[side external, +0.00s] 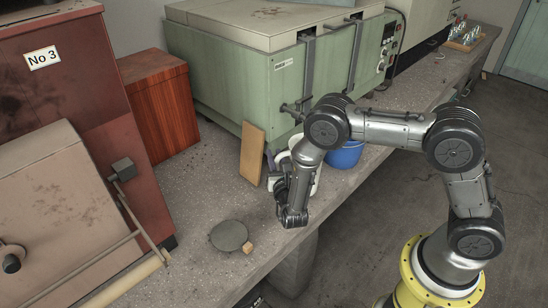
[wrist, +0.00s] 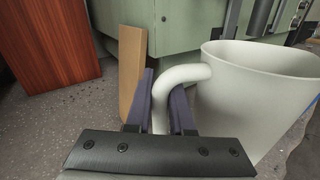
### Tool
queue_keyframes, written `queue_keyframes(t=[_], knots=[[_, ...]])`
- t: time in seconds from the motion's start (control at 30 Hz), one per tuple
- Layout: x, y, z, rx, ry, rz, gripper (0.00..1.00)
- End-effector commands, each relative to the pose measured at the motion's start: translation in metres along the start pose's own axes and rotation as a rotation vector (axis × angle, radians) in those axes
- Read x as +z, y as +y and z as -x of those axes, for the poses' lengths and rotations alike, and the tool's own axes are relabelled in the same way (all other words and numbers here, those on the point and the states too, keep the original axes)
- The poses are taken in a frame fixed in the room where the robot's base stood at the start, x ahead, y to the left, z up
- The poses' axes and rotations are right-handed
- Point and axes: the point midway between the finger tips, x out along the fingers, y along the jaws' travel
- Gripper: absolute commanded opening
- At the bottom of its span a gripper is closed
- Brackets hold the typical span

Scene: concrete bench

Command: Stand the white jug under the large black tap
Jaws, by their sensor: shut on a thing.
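The white jug (wrist: 258,95) fills the right of the wrist view, looking upright with its open rim up. My gripper (wrist: 163,95) is shut on the jug's handle (wrist: 185,74), one finger on each side of it. In the side view the jug (side external: 317,182) is largely hidden behind my arm and gripper (side external: 280,178). I cannot tell whether its base touches the bench. The large black tap (side external: 293,109) sticks out low on the front of the green machine, just above and behind the jug. Its outlet is hard to make out.
A blue bucket (side external: 347,154) stands right of the jug. A wooden board (side external: 252,153) leans on the green machine (side external: 235,82) to the left. A grey disc (side external: 229,235) and small wood block (side external: 248,247) lie in front. Bench between board and disc is clear.

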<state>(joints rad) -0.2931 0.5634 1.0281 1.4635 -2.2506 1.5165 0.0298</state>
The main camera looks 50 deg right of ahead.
Motion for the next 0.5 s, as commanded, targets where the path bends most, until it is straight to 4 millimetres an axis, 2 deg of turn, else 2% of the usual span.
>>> queue_keyframes(t=[0.07, 0.2, 0.5], knots=[[0.001, -0.001, -0.016, -0.004, -0.003, -0.001, 0.0], [-0.015, -0.001, -0.015, 0.001, 0.0, 0.003, 0.0], [-0.016, -0.002, -0.015, 0.0, -0.001, 0.001, 0.0]])
